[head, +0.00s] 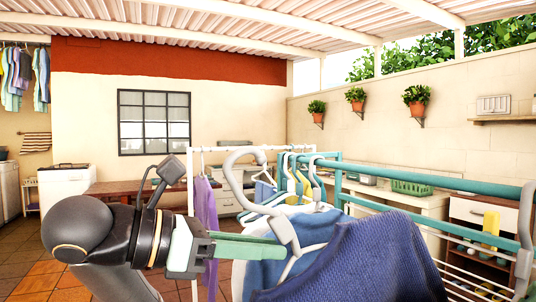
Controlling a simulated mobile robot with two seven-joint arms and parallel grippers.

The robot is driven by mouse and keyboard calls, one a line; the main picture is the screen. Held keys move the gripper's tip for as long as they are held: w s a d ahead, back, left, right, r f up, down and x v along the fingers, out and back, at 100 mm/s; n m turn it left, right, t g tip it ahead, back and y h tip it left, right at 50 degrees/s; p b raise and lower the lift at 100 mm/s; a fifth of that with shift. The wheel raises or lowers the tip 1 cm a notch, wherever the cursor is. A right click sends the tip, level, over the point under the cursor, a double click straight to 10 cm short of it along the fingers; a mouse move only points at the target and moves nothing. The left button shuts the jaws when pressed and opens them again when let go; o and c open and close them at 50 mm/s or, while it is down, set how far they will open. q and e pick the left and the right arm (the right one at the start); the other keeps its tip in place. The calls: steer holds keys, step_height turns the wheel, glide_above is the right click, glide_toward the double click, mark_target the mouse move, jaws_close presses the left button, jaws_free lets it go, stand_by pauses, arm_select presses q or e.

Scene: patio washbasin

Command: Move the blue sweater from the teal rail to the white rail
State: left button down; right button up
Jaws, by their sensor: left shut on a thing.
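The blue sweater (365,262) fills the lower middle of the head view, on a pale grey hanger (284,225). My left gripper (280,248), with pale green fingers, is shut on the hanger near its neck. The hanger's hook rises up and left and appears clear of the teal rail (432,183). The teal rail runs from the middle to the right. The white rail (228,149) stands farther back at left of centre; the hook overlaps it in the picture, and I see no clear contact. The sweater's lower part is cut off. My right gripper is not in view.
A purple garment (205,208) hangs at the white rail's left. Several hangers with garments crowd the teal rail's left end; another hanger hook (525,225) is at its right. A wooden table (125,188) and a white washing machine (66,184) stand behind.

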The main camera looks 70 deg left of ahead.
mark_target(286, 241)
arm_select(q)
steer(key=shift+r, duration=0.1)
stand_by(0.3)
steer(key=shift+w+a+p, duration=0.15)
steer(key=shift+w+p, duration=0.1)
steer(key=shift+w, duration=0.75)
steer(key=shift+w+a+p, duration=0.1)
steer(key=shift+w+p, duration=0.1)
steer(key=shift+w, duration=0.8)
steer(key=shift+s, duration=0.1)
steer(key=shift+s+d, duration=0.1)
steer(key=shift+s, duration=0.95)
